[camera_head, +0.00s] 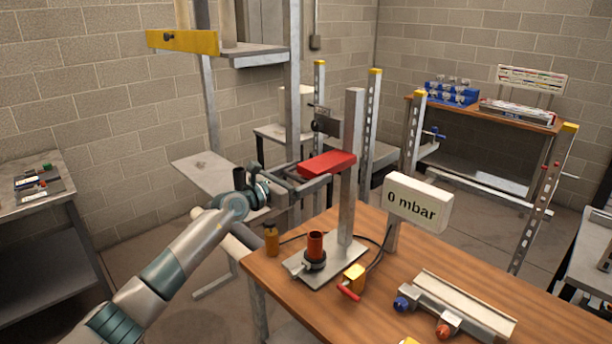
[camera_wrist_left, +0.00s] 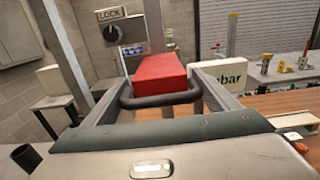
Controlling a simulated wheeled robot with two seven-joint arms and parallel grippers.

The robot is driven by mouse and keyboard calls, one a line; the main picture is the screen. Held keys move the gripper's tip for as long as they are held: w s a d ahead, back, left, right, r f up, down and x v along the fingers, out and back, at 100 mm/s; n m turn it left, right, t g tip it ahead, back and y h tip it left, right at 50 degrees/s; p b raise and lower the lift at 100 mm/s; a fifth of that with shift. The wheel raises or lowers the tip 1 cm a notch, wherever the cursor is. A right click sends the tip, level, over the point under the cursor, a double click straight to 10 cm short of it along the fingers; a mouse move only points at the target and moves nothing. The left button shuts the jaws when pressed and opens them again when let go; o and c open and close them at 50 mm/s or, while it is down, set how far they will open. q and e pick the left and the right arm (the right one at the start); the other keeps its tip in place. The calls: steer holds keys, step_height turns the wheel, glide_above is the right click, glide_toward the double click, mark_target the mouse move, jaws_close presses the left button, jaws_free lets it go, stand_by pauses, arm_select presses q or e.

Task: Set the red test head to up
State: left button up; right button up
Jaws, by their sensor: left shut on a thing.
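The red test head (camera_head: 328,163) is a flat red block beside an upright grey post (camera_head: 350,200), about midway up it. In the left wrist view the red test head (camera_wrist_left: 160,82) has a dark U-shaped handle (camera_wrist_left: 160,99) on its near side. My left gripper (camera_head: 305,182) reaches in from the left at the head's height. Its fingers lie on both sides of the handle, shut on it; the exact contact is hard to see. Below stands an orange-red cylinder (camera_head: 315,246) on a metal base plate (camera_head: 300,268). My right gripper is out of view.
A display (camera_head: 418,204) reads 0 mbar. A dial under a LOCK label (camera_wrist_left: 112,33) shows behind the head.

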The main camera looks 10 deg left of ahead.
arm_select(q)
steer(key=shift+r, duration=0.25)
steer(key=o, duration=1.2)
steer(key=shift+d, duration=0.1)
steer(key=shift+s+f, duration=0.1)
steer(key=b+v, duration=0.5)
steer(key=v, duration=1.2)
steer(key=shift+s, duration=0.15)
steer(key=shift+f, duration=0.1)
